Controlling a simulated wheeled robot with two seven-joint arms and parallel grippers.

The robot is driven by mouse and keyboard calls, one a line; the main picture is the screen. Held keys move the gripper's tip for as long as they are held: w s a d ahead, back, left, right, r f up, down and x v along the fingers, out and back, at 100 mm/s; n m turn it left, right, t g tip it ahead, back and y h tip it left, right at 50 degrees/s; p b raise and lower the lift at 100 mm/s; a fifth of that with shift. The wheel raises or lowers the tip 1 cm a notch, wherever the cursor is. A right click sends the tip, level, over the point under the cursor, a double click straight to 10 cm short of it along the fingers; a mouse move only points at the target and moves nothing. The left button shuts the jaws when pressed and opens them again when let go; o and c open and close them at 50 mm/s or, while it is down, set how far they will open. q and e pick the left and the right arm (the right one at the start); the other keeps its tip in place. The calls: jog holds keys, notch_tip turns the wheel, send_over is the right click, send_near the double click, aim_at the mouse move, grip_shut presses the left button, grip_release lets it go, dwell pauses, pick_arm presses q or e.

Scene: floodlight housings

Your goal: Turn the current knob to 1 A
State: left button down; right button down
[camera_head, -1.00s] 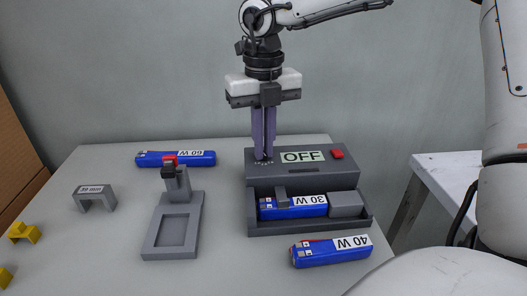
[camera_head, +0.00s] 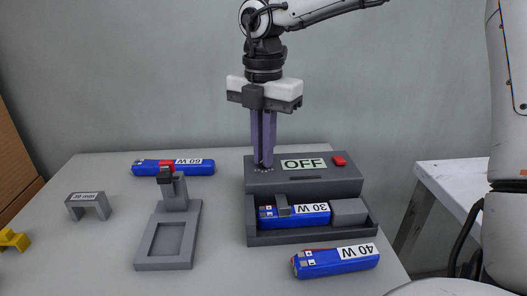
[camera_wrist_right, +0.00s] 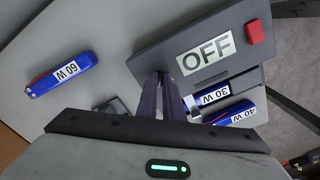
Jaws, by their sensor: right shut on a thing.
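The grey power unit (camera_head: 338,187) stands at the table's back right. Its label (camera_head: 303,164) reads OFF, also in the right wrist view (camera_wrist_right: 206,52), and a red button (camera_head: 339,160) is beside it. My right gripper (camera_head: 264,165) points straight down at the unit's top left, fingers shut on the current knob. The fingers hide the knob; only parts of the pale dial marks around it show, too small to read. My left gripper is not in view.
A blue 30 W battery (camera_head: 300,216) lies in the unit's front tray. A blue 40 W one (camera_head: 337,261) lies before it, a 60 W one (camera_head: 185,167) at the back. A grey stand (camera_head: 170,240), grey bracket (camera_head: 88,204) and yellow piece (camera_head: 12,240) are left.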

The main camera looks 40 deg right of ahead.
jog(key=shift+m, duration=0.8)
jog(key=c, duration=1.9)
grip_release()
jog(key=shift+c, duration=0.2)
jog(key=shift+o, duration=0.2)
jog(key=shift+r, duration=0.1)
